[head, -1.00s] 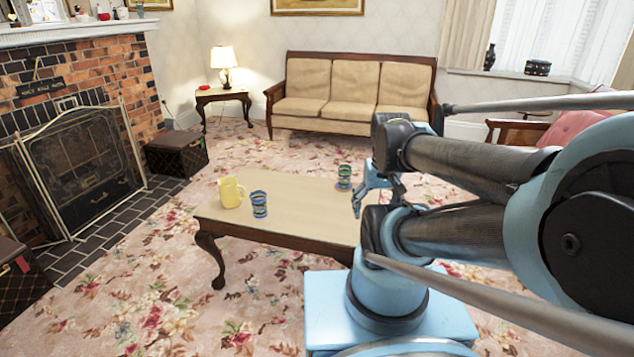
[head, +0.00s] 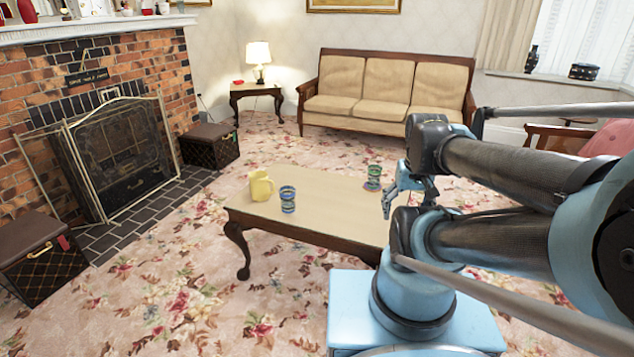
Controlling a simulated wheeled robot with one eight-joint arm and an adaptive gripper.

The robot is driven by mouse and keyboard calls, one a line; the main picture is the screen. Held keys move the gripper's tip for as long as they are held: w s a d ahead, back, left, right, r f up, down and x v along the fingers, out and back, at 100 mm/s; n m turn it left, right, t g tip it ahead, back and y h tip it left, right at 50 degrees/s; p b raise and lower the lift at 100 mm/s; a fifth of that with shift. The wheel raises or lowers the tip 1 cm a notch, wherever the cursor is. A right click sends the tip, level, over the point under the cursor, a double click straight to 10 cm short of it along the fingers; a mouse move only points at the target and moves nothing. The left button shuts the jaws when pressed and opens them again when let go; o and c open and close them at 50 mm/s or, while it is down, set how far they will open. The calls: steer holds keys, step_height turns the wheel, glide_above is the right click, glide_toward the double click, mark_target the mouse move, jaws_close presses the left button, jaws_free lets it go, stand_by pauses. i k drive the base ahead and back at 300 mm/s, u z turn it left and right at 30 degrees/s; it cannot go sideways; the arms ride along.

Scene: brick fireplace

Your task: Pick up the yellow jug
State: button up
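The yellow jug (head: 261,187) stands upright near the left end of the wooden coffee table (head: 320,208), its handle toward the right. My gripper (head: 388,207) is at the right part of the table, well to the right of the jug and apart from it. Its fingers point down. They are small and partly hidden by my arm, so I cannot tell how far apart they are. Nothing shows between them.
A patterned cup (head: 288,199) stands just right of the jug. Another cup (head: 374,176) stands near my gripper. The fireplace screen (head: 118,158) and trunks (head: 210,147) are at left. A sofa (head: 385,92) stands behind; carpet between is open.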

mark_target(259, 180)
steer(key=k, duration=1)
steer(key=z, duration=0.7)
steer(key=i, duration=1.2)
steer(key=u, duration=0.85)
